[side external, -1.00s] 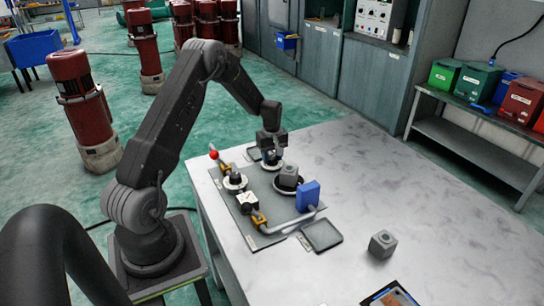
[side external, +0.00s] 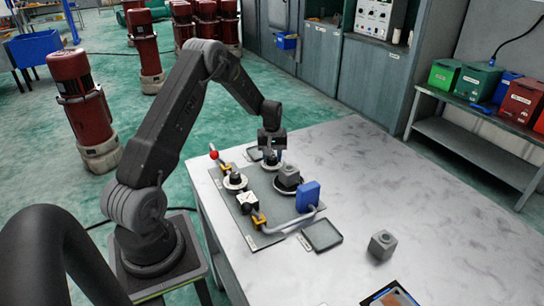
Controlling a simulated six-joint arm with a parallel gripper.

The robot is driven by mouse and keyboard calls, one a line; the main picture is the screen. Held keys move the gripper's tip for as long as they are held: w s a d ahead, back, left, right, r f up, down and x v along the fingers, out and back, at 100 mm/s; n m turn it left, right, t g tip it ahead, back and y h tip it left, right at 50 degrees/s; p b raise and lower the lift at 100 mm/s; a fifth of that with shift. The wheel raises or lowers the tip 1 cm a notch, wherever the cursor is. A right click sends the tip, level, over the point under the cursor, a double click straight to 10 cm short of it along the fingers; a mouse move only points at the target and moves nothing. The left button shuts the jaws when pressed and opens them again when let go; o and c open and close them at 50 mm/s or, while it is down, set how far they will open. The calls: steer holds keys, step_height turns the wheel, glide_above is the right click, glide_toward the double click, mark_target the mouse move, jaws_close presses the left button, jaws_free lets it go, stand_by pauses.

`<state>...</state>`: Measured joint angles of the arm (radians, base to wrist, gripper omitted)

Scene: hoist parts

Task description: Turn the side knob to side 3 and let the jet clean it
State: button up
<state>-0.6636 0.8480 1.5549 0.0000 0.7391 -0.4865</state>
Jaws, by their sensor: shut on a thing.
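My gripper (side external: 271,152) points down at the back of the grey panel (side external: 275,226). It is shut on a dark knob (side external: 270,160) that stands on a round white base; the fingers hide part of the knob. In front of it, a grey block (side external: 289,171) sits on a round black stand (side external: 287,186). A blue upright box (side external: 308,195), probably the jet head, stands right of the panel's middle, joined to a bent grey pipe (side external: 284,226). I cannot read any side number.
A second black knob (side external: 235,178) on a white dial, a red-balled lever (side external: 214,154) and a small black-and-white box (side external: 247,200) share the panel. A dark tray (side external: 322,235) and a loose grey block (side external: 382,244) lie to the right.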

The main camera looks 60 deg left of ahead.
steer(key=m, duration=0.4)
steer(key=shift+m, duration=0.4)
stand_by(0.4)
steer(key=o, duration=0.9)
step_height(320, 180, up, 14)
steer(key=shift+f, duration=0.1)
